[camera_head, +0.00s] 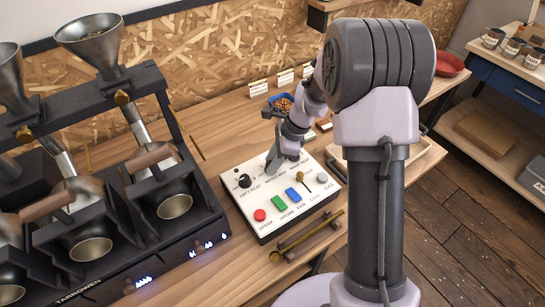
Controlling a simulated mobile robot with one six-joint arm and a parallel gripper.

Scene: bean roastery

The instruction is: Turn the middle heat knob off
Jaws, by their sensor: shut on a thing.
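A white control panel (243,210) lies on the wooden bench, with a row of heat knobs along its far side. The black left heat knob (244,181) shows at the panel's left. My gripper (271,167) points down at the panel just right of that knob. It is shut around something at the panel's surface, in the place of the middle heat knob. The fingers and wrist hide that knob, so its pointer and setting cannot be seen. Any knob farther right is also hidden behind my wrist.
Black roasters (190,240) stand left.

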